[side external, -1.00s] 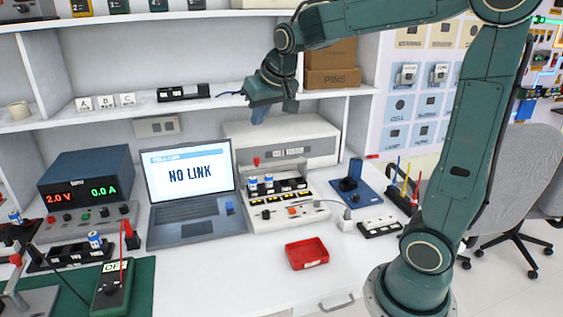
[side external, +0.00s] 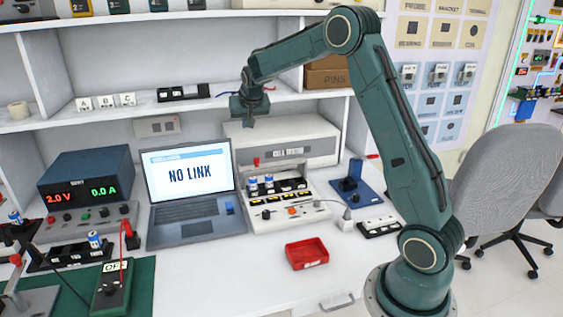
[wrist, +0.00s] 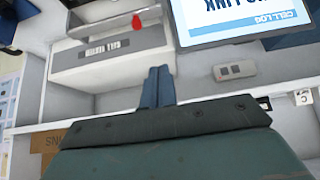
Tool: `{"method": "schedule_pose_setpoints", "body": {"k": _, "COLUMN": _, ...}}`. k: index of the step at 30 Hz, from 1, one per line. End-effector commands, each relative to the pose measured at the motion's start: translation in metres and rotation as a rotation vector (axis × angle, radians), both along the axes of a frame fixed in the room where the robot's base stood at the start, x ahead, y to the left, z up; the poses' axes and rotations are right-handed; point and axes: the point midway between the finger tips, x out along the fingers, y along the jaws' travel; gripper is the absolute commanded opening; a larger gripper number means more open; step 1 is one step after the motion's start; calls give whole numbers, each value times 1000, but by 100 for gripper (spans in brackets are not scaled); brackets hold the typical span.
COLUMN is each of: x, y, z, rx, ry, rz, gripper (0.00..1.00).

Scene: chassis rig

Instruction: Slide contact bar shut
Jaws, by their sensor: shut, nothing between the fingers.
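The cell tester (side external: 318,214) stands in the middle of the bench, with two blue-and-white cells (side external: 261,186) upright at the left of its row of slots. A pale bar (side external: 283,166) with a red knob (side external: 257,162) at its left end runs behind the slots; it looks like the contact bar. In the wrist view the bar (wrist: 105,24) and red knob (wrist: 137,21) show at the top, upside down. My gripper (side external: 249,113) is shut and empty, pointing down in the air above the tester's rear housing. Its blue fingers (wrist: 157,87) are together, apart from the bar.
A laptop (side external: 192,190) reading "NO LINK" stands left of the tester. A red tray (side external: 307,254) lies in front, and a blue fixture (side external: 356,186) stands to the right. The shelf (side external: 150,113) runs behind my gripper.

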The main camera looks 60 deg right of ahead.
Motion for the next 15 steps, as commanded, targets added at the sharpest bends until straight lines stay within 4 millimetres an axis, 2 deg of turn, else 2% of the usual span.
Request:
{"method": "schedule_pose_setpoints", "body": {"k": 9, "x": 25, "y": -59, "z": -55, "rx": -24, "ry": -14, "rz": -106, "gripper": 0}}
{"method": "schedule_pose_setpoints", "body": {"k": 15, "x": 32, "y": -85, "z": -81, "rx": -37, "ry": -22, "rz": -152, "gripper": 0}}
